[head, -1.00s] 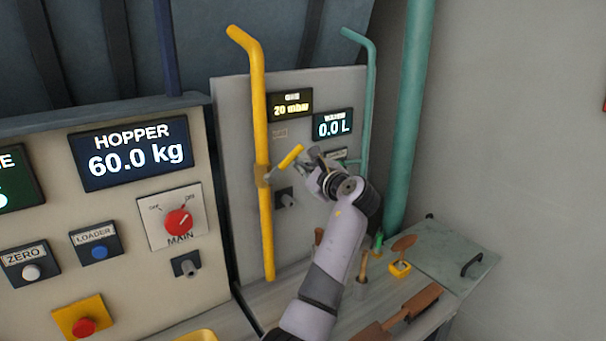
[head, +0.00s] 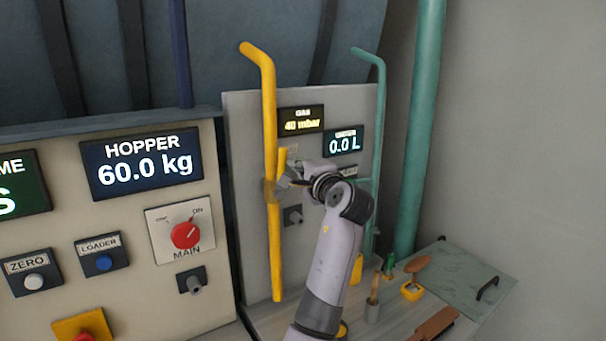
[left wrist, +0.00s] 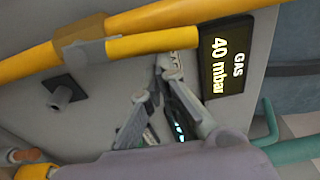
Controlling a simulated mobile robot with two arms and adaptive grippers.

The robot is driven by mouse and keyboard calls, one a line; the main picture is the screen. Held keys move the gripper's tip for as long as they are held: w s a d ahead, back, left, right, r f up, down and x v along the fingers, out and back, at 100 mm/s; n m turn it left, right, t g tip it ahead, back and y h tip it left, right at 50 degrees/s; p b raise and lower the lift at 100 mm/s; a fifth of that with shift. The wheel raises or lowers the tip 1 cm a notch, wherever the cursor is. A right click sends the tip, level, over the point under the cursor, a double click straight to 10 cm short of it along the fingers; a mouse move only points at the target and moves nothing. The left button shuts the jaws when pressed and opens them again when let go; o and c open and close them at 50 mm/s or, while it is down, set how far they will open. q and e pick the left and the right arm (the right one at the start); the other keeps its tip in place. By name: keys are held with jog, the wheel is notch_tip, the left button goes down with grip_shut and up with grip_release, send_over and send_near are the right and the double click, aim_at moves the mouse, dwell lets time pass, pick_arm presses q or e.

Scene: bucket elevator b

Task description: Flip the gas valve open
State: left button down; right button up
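The gas valve's yellow lever (head: 281,163) stands nearly upright, almost in line with the yellow gas pipe (head: 270,110). In the left wrist view the lever (left wrist: 152,41) runs alongside the pipe (left wrist: 50,58) from its valve body. The gas display (head: 301,120) reads 40 mbar, and it also shows in the left wrist view (left wrist: 222,57). My left gripper (head: 292,181) is just right of the valve. In the left wrist view its fingertips (left wrist: 153,80) are apart, close to the lever, with nothing seen between them. Whether they touch the lever is unclear. My right gripper is not in view.
A water display (head: 345,143) and teal pipe (head: 380,120) are right of the valve. A knob (head: 293,215) sticks out below it. The counter holds a yellow holder (head: 411,291) with a brown tool. The hopper panel (head: 215,150) stands at left.

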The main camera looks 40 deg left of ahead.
pick_arm(q)
jog(key=shift+s+a+r+n, duration=0.15)
jog(key=shift+s+n, duration=0.15)
jog(key=shift+n, duration=0.2)
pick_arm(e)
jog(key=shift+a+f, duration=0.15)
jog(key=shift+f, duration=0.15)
